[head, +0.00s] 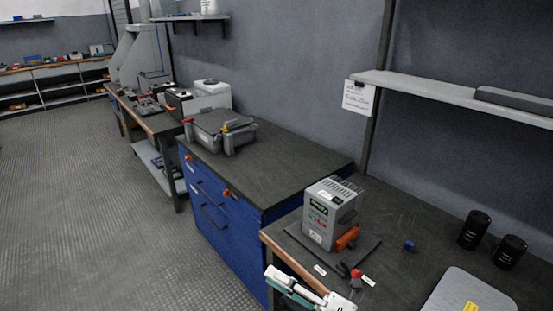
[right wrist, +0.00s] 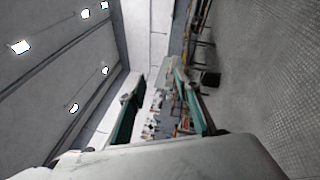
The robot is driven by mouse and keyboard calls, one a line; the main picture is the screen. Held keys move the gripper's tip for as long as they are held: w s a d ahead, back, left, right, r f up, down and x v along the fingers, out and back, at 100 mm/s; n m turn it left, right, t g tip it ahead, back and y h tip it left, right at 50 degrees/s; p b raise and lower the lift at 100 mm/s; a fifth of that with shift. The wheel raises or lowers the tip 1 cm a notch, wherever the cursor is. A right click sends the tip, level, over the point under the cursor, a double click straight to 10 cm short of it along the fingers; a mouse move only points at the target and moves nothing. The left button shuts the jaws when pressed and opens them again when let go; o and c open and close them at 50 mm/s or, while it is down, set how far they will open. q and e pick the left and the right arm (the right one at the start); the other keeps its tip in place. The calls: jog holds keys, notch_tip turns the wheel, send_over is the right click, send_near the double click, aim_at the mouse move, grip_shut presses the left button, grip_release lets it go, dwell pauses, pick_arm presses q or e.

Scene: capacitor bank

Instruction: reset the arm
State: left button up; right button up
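My right gripper (head: 308,292) shows at the bottom edge of the head view, in front of the workbench edge, with white and teal parts. In the right wrist view its two teal fingers (right wrist: 158,78) stand apart with nothing between them. That view looks across the room, towards the ceiling lights, a far wall and the floor. My left gripper is in neither view.
A grey device (head: 331,212) with an orange part (head: 347,238) stands on the near bench. Two black cylinders (head: 474,229), a small blue piece (head: 409,245) and a grey panel (head: 470,292) are to the right. A shelf (head: 450,93) juts out above.

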jog(key=s+d+f+m+t+h, duration=0.1)
jog(key=d+f+m+t+h, duration=0.1)
jog(key=d+f+m+h, duration=0.65)
jog(key=s+d+f+m+t+h, duration=0.25)
jog(key=d+f+m, duration=0.2)
jog(key=m, duration=0.75)
jog(key=s+d+f+m+g+h, duration=0.3)
jog(key=s+d+f+m, duration=0.3)
jog(key=s+f+m, duration=0.3)
notch_tip(320, 180, down, 3)
jog(key=shift+s+d+r+g+h, duration=0.1)
jog(key=shift+s+d+g+h, duration=0.3)
jog(key=shift+s, duration=0.3)
jog(key=shift+a, duration=0.1)
